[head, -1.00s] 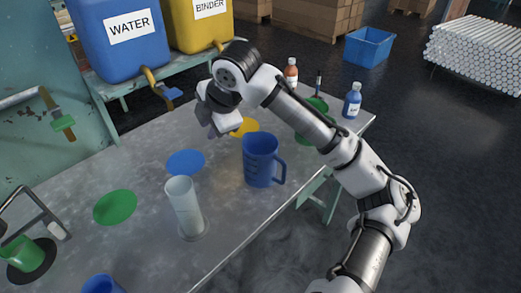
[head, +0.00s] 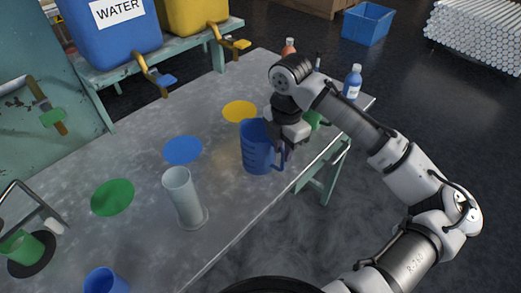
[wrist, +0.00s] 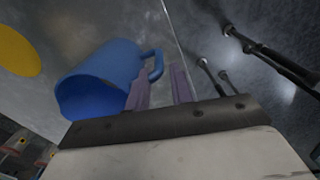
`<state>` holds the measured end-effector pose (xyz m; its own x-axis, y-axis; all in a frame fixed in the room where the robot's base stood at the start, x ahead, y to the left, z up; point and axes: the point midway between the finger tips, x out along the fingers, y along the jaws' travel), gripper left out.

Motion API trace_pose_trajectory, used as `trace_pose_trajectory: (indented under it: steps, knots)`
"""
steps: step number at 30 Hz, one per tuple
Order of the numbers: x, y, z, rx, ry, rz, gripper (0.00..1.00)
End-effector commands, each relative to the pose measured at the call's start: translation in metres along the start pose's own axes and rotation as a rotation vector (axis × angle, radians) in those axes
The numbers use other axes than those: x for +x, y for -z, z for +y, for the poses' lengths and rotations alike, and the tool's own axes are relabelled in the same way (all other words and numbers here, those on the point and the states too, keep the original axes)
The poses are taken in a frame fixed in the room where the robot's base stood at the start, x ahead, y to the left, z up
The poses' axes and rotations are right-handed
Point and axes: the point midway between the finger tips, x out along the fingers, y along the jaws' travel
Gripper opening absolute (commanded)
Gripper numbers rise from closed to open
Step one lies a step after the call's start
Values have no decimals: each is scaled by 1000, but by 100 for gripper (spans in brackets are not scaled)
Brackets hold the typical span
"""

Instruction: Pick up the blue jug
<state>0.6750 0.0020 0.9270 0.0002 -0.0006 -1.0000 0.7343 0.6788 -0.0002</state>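The blue jug (head: 255,150) stands upright near the front edge of the metal table, its handle toward the right. My gripper (head: 284,152) is low at the jug's right side, by the handle. In the wrist view, the jug (wrist: 98,78) is left of centre and its handle (wrist: 158,68) shows at the gap between my two fingers (wrist: 163,84). The fingers stand apart. I cannot tell whether they touch the handle.
A clear glass cylinder (head: 182,196) stands left of the jug. Blue (head: 182,150), yellow (head: 239,111) and green (head: 112,197) discs lie on the table. A blue-labelled bottle (head: 352,84) and an orange-capped bottle (head: 289,47) stand at the far end. Another blue vessel (head: 103,282) is at lower left.

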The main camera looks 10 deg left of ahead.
Motion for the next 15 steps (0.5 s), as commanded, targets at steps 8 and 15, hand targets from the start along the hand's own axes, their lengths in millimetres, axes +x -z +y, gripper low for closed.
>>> trace_pose_trajectory:
  steps: [8, 15]
  knots:
    - [36, -4, 0, 1, 2, 2, 22]
    - [51, -4, 0, 1, 0, 0, 22]
